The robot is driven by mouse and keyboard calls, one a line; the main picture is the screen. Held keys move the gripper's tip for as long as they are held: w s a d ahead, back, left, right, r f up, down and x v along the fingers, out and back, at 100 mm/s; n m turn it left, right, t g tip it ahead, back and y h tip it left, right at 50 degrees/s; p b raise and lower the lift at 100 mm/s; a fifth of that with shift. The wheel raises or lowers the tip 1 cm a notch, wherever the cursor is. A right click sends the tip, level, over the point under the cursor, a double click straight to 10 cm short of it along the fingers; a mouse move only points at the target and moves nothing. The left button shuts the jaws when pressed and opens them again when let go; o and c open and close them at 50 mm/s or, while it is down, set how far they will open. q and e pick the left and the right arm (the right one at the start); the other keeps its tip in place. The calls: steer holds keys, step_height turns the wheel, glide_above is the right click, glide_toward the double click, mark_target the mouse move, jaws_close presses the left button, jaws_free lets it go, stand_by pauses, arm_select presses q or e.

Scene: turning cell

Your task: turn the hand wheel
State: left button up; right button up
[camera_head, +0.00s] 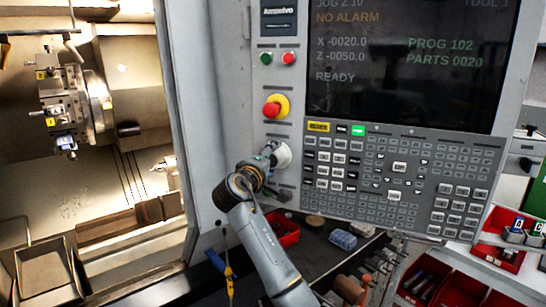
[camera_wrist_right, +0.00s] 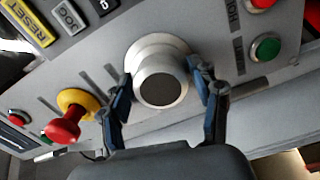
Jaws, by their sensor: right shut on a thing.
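The hand wheel (camera_head: 283,154) is a pale round knob at the lower left of the grey control panel, below the red emergency stop. In the right wrist view the hand wheel (camera_wrist_right: 160,80) shows a grey face and a wider pale collar behind it. My right gripper (camera_head: 272,153) reaches it from the lower left. In the wrist view the right gripper (camera_wrist_right: 160,78) has one dark blue finger on each side of the wheel, shut on it. In the head view the gripper hides part of the wheel. My left gripper is in neither view.
The emergency stop (camera_head: 272,107) with its yellow collar sits just above the wheel. Keys and a screen (camera_head: 410,65) reading "READY" lie to the right. The open lathe chamber (camera_head: 90,150) is at left. Red bins (camera_head: 425,277) and tools lie below the panel.

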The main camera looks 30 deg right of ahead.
stand_by(0.3)
steer(key=o, duration=0.9)
steer(key=shift+w+a, duration=0.1)
steer(key=v, duration=1.2)
